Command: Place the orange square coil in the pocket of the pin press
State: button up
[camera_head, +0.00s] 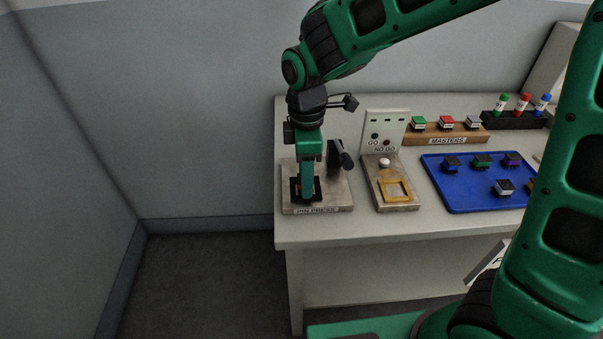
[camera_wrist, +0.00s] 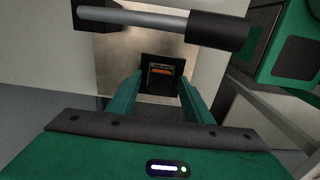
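The pin press (camera_head: 335,200) stands at the left end of the table, a metal plate with a black square pocket (camera_head: 292,190). My gripper (camera_head: 307,197) points down over that pocket and hides most of it in the head view. In the wrist view, the pocket (camera_wrist: 146,84) lies between my fingertips (camera_wrist: 160,82). An orange-topped piece, seemingly the orange square coil (camera_wrist: 161,71), shows inside the pocket. The fingers are apart, one on each side, with visible gaps to the piece. Whether it sits fully down is too small to tell.
The press lever (camera_wrist: 150,18) with its black handle (camera_head: 346,160) stands close beside my gripper. Right of the press is a GO/NO GO gauge (camera_head: 402,203) with a yellow square outline. Further right are a blue tray (camera_head: 450,198) with several coils and a MASTERS rack (camera_head: 470,137).

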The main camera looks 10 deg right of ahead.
jog(key=shift+r, duration=0.1)
notch_tip(320, 180, up, 12)
dwell(0.5)
jog(key=s+d+f+m, duration=0.1)
jog(key=s+d+m, duration=0.35)
jog(key=d, duration=0.75)
jog(key=s+d+f+m, duration=0.1)
jog(key=s+d+m, duration=0.1)
jog(key=d+m, duration=0.8)
jog(key=s+d+f+m, duration=0.2)
jog(key=s+d+m, duration=0.2)
jog(key=s+d, duration=0.2)
jog(key=s+d+f+m, duration=0.2)
jog(key=s+d+m, duration=0.3)
jog(key=s, duration=0.3)
jog(key=shift+s+d+f, duration=0.2)
jog(key=shift+d+f, duration=0.05)
jog(key=shift+d, duration=0.45)
jog(key=shift+m, duration=0.25)
